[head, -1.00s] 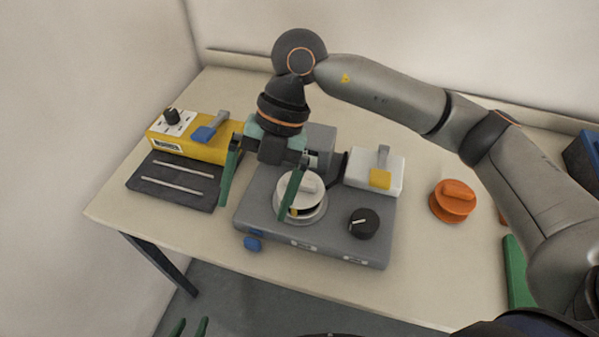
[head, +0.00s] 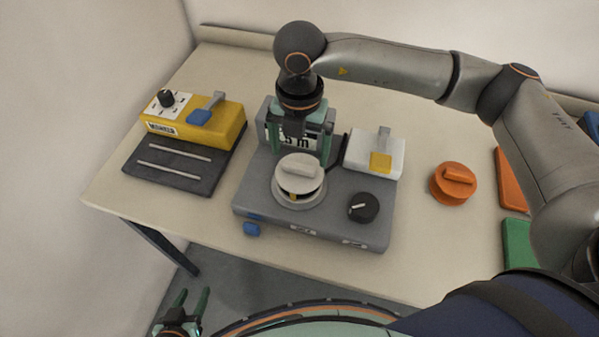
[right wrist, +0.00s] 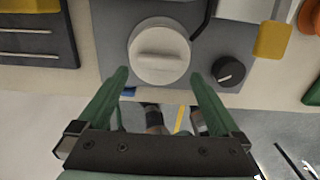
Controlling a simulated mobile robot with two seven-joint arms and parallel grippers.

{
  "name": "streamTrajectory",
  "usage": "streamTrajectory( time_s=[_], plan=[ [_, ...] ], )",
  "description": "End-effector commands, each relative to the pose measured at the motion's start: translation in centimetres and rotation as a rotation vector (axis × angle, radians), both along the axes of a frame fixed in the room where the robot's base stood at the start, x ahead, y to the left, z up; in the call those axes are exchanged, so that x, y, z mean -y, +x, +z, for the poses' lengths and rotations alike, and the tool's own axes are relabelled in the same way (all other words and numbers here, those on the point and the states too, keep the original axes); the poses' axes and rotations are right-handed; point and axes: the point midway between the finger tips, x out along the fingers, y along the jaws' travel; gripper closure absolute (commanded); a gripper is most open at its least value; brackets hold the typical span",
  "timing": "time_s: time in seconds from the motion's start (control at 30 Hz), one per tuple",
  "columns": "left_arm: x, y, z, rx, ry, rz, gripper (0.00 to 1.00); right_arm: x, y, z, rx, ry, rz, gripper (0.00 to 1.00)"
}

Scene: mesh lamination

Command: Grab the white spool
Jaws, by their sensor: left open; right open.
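The white spool (head: 299,173) sits on the grey machine (head: 270,207), its raised grip bar on top. It also shows in the right wrist view (right wrist: 159,50), centred just beyond the fingertips. My right gripper (head: 301,150) is open and empty, with green fingers pointing down, at the far side of the spool in the head view. The fingertips in the right wrist view (right wrist: 160,76) are spread wide, and the spool is not between them. My left gripper (head: 191,294) is open and empty, low at the bottom left, off the table's front edge.
A black knob (head: 363,207) is right of the spool on the machine. A white box with a yellow tab (head: 374,152) stands behind it. A yellow device (head: 195,120) is at left. An orange spool (head: 453,184) lies on the right, with clear table (head: 420,235) in front.

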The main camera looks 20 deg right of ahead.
Motion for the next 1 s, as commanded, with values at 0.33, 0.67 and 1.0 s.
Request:
streamTrajectory(
  time_s=[0.33, 0.67, 1.0],
  plan=[
    [0.0, 0.0, 0.9, 0.000, 0.000, 0.000, 0.50, -0.2, -0.2, -4.1, -0.002, -0.001, 0.000, 0.00],
    [0.0, 0.0, 0.9, 0.000, 0.000, 0.000, 0.50, -0.2, -0.2, -4.1, -0.001, 0.000, 0.000, 0.14],
    [0.0, 0.0, 0.9, 0.001, 0.000, 0.000, 0.50, -0.2, -0.2, -4.1, -0.001, 0.001, 0.000, 0.52]
  ],
)
